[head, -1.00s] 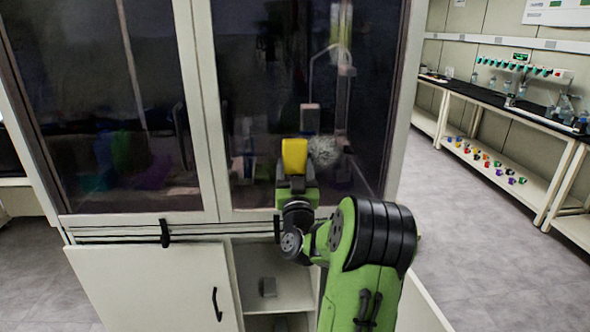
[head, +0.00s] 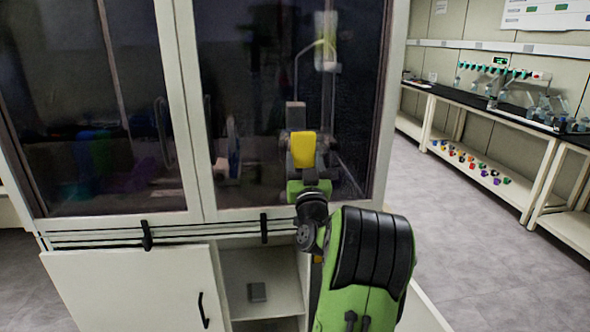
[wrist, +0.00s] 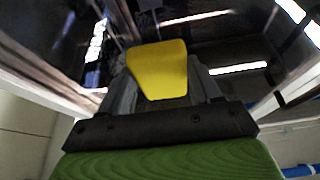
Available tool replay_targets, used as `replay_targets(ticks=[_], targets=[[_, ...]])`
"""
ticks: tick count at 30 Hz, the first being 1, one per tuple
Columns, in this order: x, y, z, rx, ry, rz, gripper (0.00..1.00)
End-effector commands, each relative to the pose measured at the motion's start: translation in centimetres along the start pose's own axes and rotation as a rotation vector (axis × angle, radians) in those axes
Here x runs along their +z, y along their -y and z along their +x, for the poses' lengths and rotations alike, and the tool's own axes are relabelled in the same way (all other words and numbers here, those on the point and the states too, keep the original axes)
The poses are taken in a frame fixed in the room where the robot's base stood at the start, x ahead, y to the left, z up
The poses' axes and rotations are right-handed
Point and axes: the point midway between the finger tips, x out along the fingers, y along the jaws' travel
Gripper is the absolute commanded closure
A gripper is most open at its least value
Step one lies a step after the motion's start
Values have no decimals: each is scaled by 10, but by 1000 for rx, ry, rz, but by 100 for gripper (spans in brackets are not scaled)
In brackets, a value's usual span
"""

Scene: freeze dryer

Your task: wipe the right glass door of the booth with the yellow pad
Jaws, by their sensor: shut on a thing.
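The yellow pad (head: 303,148) is in my gripper (head: 304,165), upright in front of the lower part of the right glass door (head: 250,75) of the booth. The wrist view shows the pad (wrist: 158,72) held between the two grey fingers of my gripper (wrist: 162,88), which is shut on it. The pad is at or very near the dark glass; I cannot tell for sure that it touches. No smudge shows on the visible glass. The part behind the pad and gripper is hidden.
The left glass door (head: 75,110) is beside it, across a pale frame.

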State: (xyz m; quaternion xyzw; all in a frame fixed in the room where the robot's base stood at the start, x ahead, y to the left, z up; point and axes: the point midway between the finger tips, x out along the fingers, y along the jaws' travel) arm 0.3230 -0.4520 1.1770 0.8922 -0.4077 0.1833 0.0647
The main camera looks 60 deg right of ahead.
Motion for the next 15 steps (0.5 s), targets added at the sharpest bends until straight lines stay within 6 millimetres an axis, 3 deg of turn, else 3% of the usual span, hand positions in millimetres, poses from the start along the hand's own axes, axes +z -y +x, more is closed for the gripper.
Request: replay_targets(ticks=[15], targets=[[2, -41, 0, 2, -3, -3, 62]])
